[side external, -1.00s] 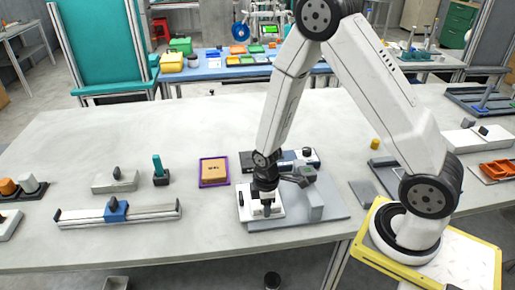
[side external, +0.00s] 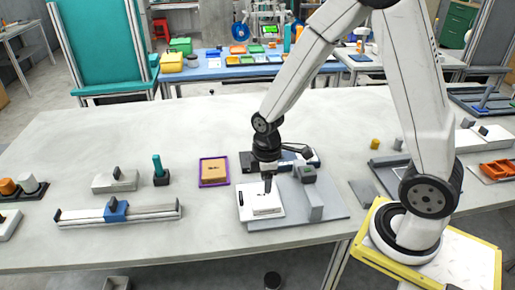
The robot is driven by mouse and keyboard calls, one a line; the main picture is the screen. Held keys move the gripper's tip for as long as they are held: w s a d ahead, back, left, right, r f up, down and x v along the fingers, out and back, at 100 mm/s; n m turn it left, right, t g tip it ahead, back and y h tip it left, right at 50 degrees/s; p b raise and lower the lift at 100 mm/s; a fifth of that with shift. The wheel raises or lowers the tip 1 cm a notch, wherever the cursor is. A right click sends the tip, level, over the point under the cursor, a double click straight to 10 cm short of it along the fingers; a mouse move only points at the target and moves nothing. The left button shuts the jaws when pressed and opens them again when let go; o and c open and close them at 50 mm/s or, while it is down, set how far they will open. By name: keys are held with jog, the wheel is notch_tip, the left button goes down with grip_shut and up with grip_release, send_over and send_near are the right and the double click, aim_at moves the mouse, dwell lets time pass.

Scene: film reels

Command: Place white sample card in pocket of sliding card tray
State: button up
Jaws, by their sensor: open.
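A white plate-like piece (side external: 252,211) lies on the left part of a grey base plate (side external: 332,204), near the table's front. It looks like the card tray with the white card on or in it, but the two are too small to tell apart. A grey upright block (side external: 314,203) stands on the plate to its right. My gripper (side external: 267,187) points down above the back part of the white piece. It is open and appears empty. Its fingers hide a little of the white piece, and I cannot tell whether they touch it.
A purple-rimmed tray (side external: 214,184) with an orange-brown block stands to the left. A rail with a blue slider (side external: 116,212) lies further left. A dark device (side external: 250,161) sits behind my gripper.

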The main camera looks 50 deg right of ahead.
jog(key=shift+r, duration=1.15)
jog(key=s+a+r+m+t, duration=0.1)
jog(key=s+r+m+t, duration=0.1)
jog(key=s+m, duration=0.3)
jog(key=shift+r+m+t, duration=0.3)
jog(key=shift+r+m, duration=0.5)
jog(key=shift+m, duration=1.2)
dwell(0.8)
